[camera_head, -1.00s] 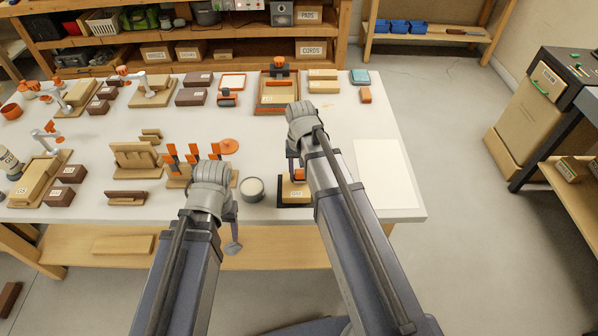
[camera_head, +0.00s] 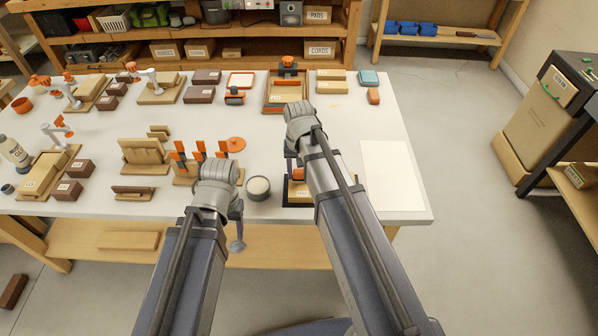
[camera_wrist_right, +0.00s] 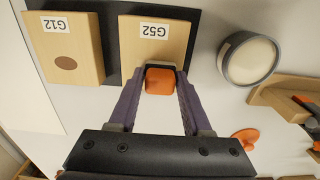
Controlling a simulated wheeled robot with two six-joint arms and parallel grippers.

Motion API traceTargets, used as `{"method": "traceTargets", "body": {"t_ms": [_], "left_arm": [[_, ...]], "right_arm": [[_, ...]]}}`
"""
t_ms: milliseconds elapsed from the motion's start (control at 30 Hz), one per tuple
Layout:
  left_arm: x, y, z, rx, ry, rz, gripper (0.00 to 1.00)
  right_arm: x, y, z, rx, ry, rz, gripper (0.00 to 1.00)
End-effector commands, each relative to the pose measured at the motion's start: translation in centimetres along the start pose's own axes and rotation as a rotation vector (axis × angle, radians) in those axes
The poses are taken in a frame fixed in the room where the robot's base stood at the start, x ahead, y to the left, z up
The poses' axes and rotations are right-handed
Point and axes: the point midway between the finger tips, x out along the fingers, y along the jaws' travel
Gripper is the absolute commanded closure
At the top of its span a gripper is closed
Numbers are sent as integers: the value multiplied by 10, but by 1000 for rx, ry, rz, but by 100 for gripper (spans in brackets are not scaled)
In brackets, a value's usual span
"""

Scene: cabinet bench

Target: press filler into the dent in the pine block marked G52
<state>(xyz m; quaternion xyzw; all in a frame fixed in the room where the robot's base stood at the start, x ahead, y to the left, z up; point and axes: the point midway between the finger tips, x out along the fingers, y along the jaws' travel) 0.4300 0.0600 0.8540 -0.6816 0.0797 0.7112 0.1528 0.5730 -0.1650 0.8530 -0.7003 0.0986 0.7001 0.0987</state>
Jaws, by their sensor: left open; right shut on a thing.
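The pine block marked G52 (camera_wrist_right: 157,38) lies on a dark mat (camera_wrist_right: 112,68); it shows partly in the head view (camera_head: 298,194), behind my right arm. My right gripper (camera_wrist_right: 160,84) is shut on an orange tool (camera_wrist_right: 160,79), held at the block's near end in the wrist view. The tool and fingers cover that end, so the dent is hidden; I cannot tell whether the tool touches the wood. A round tub with pale contents (camera_wrist_right: 248,59) stands beside the mat, also in the head view (camera_head: 258,187). My left gripper (camera_head: 237,243) is open and empty at the table's front edge.
A pine block marked G12 (camera_wrist_right: 62,45) with a brown oval spot lies beside G52. A rack with orange-handled tools (camera_head: 200,170) stands left of the tub. A white sheet (camera_head: 392,175) lies on the right. Clamped blocks crowd the table's left side.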

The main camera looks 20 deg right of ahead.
Motion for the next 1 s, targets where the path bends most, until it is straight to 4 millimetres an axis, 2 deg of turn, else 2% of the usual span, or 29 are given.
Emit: {"method": "traceTargets", "body": {"t_ms": [500,833,1000], "left_arm": [[1,0,0,0,0,0,40],[1,0,0,0,0,0,40],[0,0,0,0,0,0,40]], "right_arm": [[1,24,0,1,0,1,96],[1,24,0,0,0,2,96],[0,17,0,-1,0,1,96]]}}
